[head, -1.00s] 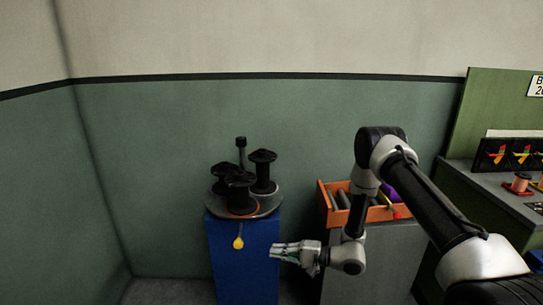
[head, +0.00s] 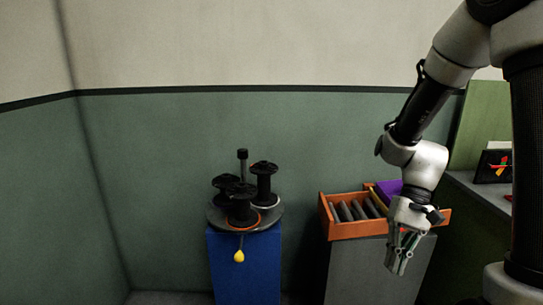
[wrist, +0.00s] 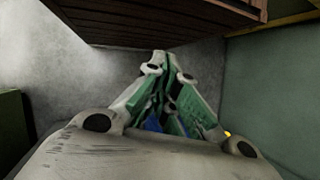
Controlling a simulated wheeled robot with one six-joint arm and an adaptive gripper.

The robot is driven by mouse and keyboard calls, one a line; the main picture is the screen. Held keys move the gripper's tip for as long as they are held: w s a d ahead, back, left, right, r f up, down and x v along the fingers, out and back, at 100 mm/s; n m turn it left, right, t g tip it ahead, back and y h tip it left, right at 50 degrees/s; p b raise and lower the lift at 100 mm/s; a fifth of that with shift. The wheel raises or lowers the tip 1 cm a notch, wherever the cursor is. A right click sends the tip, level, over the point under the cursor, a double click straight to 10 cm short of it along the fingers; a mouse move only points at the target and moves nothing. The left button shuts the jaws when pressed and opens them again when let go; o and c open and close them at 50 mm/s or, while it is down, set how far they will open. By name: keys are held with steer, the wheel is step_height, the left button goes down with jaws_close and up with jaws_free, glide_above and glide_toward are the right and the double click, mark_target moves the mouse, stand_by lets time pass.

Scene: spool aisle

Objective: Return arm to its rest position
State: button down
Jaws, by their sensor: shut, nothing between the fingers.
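My gripper (head: 399,262) hangs pointing down at the right in the head view, in front of the grey cabinet (head: 350,270) and the orange tray. It is shut and holds nothing. In the wrist view the two fingers of my gripper (wrist: 160,62) meet at their tips, with green pads along their inner sides. My arm is folded up at the right, with the elbow high, and it hides part of the bench behind it.
A blue pedestal (head: 243,275) bears a round grey turntable (head: 275,216) with several black spools (head: 264,182). A yellow knob (head: 239,256) hangs at its front. An orange tray (head: 345,231) holds grey bars and a purple item (head: 388,190). A green-backed bench (head: 485,115) stands right.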

steer(key=s+d+r+n+t+h, duration=0.1)
steer(key=s+d+r+t+h, duration=0.1)
steer(key=r, duration=0.7)
steer(key=s+d+r+t+h, duration=0.1)
steer(key=s+d+r+t, duration=0.3)
steer(key=d+r+t, duration=0.3)
steer(key=shift+r+n+h, duration=0.4)
steer(key=shift+r, duration=0.5)
